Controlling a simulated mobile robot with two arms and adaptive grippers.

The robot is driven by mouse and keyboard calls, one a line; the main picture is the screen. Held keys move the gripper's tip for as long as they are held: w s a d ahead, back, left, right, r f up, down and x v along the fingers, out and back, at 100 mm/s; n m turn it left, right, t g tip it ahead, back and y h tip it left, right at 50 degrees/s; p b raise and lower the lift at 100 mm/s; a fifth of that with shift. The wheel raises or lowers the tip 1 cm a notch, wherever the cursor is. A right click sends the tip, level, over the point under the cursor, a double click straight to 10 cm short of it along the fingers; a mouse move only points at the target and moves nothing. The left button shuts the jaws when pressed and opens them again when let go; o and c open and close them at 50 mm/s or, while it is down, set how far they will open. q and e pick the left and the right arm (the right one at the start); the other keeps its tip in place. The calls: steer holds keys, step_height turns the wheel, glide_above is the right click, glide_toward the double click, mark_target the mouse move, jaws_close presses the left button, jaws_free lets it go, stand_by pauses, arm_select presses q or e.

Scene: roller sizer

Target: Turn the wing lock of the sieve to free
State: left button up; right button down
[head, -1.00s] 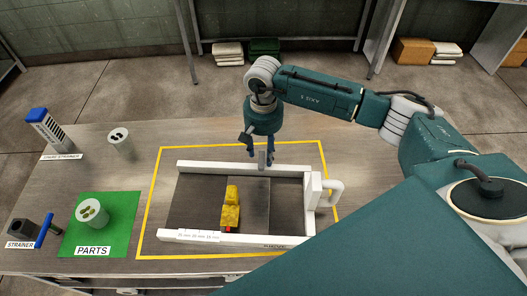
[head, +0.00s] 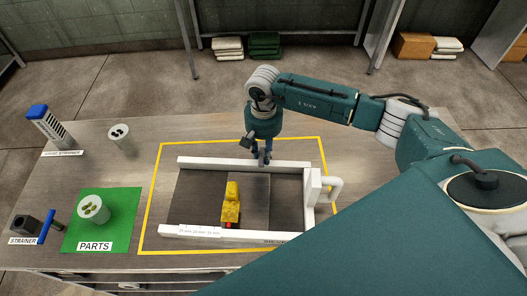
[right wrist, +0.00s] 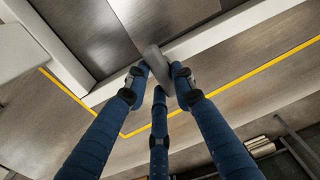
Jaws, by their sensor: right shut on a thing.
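The sieve (head: 215,164) is a white-railed frame with a dark bed, lying on the table inside a yellow outline. Its wing lock (right wrist: 154,60) is a grey rounded tab at the far rail, seen in the right wrist view. My right gripper (head: 262,158) points down over the far rail and also shows in the right wrist view (right wrist: 160,80). Its blue fingers are shut on the wing lock. In the head view the fingers mostly hide the lock. My left gripper is out of view.
A green PARTS mat (head: 85,232) with a white cup (head: 93,209) is at the left. A strainer (head: 26,224), a blue-topped strainer (head: 48,128) and another cup (head: 119,136) stand near it.

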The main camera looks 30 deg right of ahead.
steer(key=shift+f+m+b, duration=0.1)
steer(key=shift+m+b, duration=0.7)
steer(key=shift+b, duration=0.15)
steer(key=shift+m+b, duration=1.2)
steer(key=shift+b, duration=0.05)
steer(key=m+b, duration=0.4)
steer(key=shift+s+a+m, duration=0.1)
steer(key=shift+s+m, duration=0.1)
steer(key=shift+m, duration=0.1)
steer(key=m+b, duration=0.3)
steer(key=m, duration=0.1)
steer(key=shift+s+a, duration=0.1)
steer(key=m+b, duration=0.2)
steer(key=m, duration=0.3)
steer(key=shift+a, duration=0.15)
steer(key=shift+r+b, duration=0.2)
steer(key=shift+b, duration=0.1)
steer(key=shift+m, duration=0.3)
steer(key=c, duration=1.4)
jaws_free()
steer(key=shift+c, duration=0.2)
